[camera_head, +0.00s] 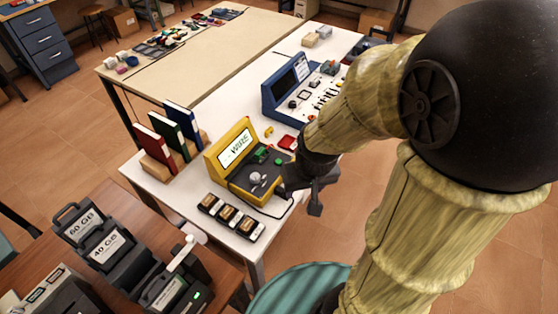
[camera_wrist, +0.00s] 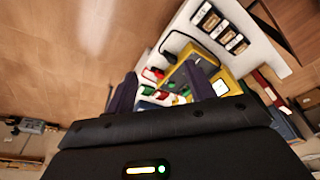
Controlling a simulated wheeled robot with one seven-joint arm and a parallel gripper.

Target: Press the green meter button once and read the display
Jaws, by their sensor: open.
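The yellow meter (camera_head: 222,176) stands on the white table, its light display (camera_head: 238,148) tilted up and showing dark letters that look like "WIRE". Green parts (camera_head: 262,155) sit on its dark panel beside a pale round knob (camera_head: 255,177); I cannot tell which is the button. My gripper (camera_head: 302,200) is open and empty, at the right front of the meter and apart from the green parts. In the wrist view the meter (camera_wrist: 178,74) shows beyond and between my open fingers (camera_wrist: 160,72), which partly hide it. The display face is not readable there.
A blue instrument (camera_head: 283,98) stands behind the meter. Red, green and blue binders (camera_head: 180,128) stand left, and small labelled blocks (camera_head: 228,215) lie in front. A red object (camera_head: 288,143) is close to my gripper. A brown desk with black drives (camera_head: 102,241) is at lower left.

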